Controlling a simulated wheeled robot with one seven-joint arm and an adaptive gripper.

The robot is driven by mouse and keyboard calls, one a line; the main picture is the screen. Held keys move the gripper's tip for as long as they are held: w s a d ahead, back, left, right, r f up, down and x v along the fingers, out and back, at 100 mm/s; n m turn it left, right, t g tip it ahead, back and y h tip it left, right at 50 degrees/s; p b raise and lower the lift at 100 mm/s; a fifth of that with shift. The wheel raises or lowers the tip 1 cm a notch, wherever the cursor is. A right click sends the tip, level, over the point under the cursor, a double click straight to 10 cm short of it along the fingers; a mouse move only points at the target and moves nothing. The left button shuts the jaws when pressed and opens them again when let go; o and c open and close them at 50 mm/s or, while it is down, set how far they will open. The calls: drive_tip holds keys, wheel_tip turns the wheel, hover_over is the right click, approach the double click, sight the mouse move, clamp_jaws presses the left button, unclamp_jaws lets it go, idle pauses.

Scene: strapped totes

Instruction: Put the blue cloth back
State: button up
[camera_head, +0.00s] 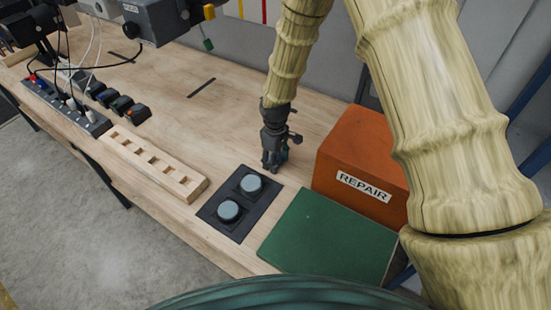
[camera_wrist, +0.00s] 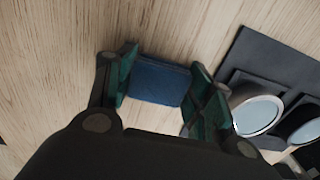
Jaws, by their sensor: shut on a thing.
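My gripper (camera_head: 271,166) points down over the wooden workbench, between the black pad with two round discs and the orange box. In the wrist view, the fingers of my gripper (camera_wrist: 160,85) are shut on a small dark blue cloth (camera_wrist: 159,80), which looks like a folded, flat-sided block. The fingers touch it at its left and right ends. Bare wood lies behind it; I cannot tell whether the cloth touches the bench. In the head view the cloth is mostly hidden by the gripper.
A black pad (camera_head: 239,204) with two grey-blue discs lies left of my gripper. An orange REPAIR box (camera_head: 364,152) stands to the right, a green mat (camera_head: 325,236) in front. A slotted wooden rack (camera_head: 153,163) and power strip (camera_head: 65,106) lie left. The bench (camera_head: 200,120) behind is mostly clear.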

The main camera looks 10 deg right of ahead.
drive_tip(key=o, duration=1.1)
drive_tip(key=shift+s+r, duration=0.1)
drive_tip(key=shift+c, duration=0.2)
drive_tip(key=shift+r, duration=0.15)
wheel_tip(320, 180, up, 12)
drive_tip(key=b, duration=0.4)
drive_tip(key=shift+b, duration=0.3)
